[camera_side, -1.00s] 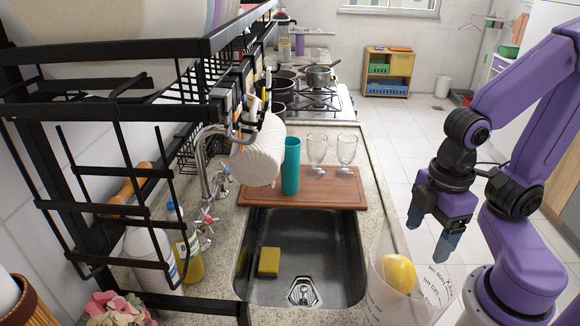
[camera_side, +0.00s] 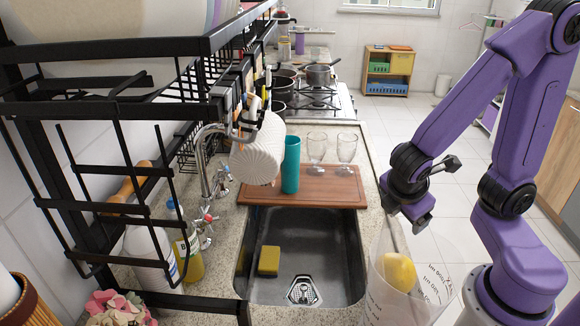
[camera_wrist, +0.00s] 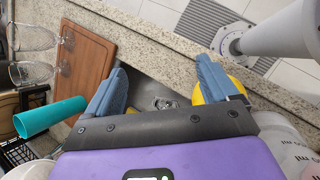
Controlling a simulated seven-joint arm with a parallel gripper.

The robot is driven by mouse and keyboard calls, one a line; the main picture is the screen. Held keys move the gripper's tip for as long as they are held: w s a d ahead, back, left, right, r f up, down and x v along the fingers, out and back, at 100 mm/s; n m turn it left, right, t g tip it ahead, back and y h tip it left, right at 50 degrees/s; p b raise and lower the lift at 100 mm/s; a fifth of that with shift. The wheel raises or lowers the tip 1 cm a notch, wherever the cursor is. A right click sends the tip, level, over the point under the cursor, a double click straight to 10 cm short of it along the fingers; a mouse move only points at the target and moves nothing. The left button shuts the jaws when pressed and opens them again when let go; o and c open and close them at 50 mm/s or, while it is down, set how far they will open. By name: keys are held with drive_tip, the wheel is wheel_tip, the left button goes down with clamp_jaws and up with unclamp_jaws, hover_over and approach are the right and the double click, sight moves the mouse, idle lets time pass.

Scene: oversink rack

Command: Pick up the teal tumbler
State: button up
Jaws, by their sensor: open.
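The teal tumbler (camera_side: 290,165) stands upright on the wooden board behind the sink, beside a white ribbed cup. In the wrist view the tumbler (camera_wrist: 50,116) shows at the left, outside the space between the fingers. My gripper (camera_side: 408,222) is to the right of the sink, over the counter's right edge, well apart from the tumbler. In the wrist view the two blue fingers of my gripper (camera_wrist: 160,88) are spread wide with nothing held between them.
Two clear glasses (camera_side: 346,148) stand on the wooden board (camera_side: 325,192) to the right of the tumbler. The white ribbed cup (camera_side: 258,152) hangs from the black rack (camera_side: 110,210). The sink (camera_side: 335,255) holds a yellow sponge (camera_side: 269,260).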

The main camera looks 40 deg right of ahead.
drive_tip(key=w+d+n+t+h, duration=0.2)
drive_tip(key=w+n+t+h, duration=0.15)
drive_tip(key=w, duration=0.35)
drive_tip(key=n+t+y, duration=0.3)
drive_tip(key=n+t, duration=0.8)
drive_tip(key=n, duration=0.2)
approach(288, 165)
drive_tip(key=s+f, duration=0.3)
drive_tip(key=x, duration=1.7)
drive_tip(key=shift+d+r, duration=0.1)
drive_tip(key=shift+r, duration=0.1)
drive_tip(key=shift+s, duration=0.1)
drive_tip(key=c, duration=1.1)
